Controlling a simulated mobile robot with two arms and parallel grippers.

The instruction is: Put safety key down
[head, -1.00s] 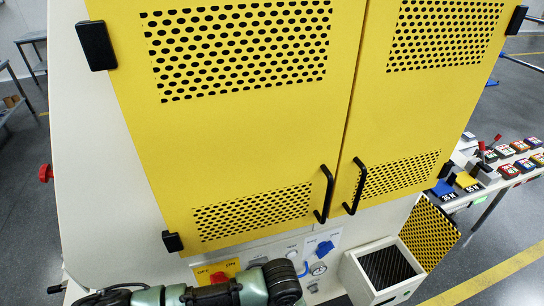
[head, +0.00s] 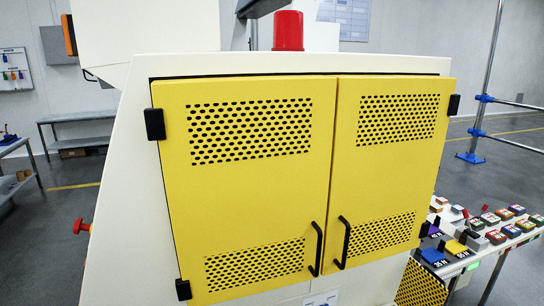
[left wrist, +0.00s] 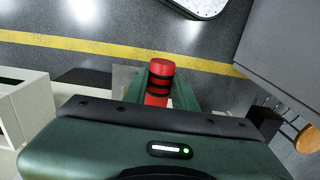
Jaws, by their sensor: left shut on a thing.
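In the left wrist view my left gripper (left wrist: 161,93) is shut on a red piece with black bands, which I take to be the safety key (left wrist: 160,68). Its rounded end sticks out between the fingers, above the floor in the picture. The rest of it is partly hidden by the fingers and the gripper body. Neither gripper shows in the head view, and my right gripper is in no view.
A machine with shut yellow perforated doors (head: 250,180) fills the head view's middle, with a red beacon (head: 288,30) on top. A table with several coloured blocks (head: 490,240) stands right. The left wrist view shows a pale box (left wrist: 30,112) at left.

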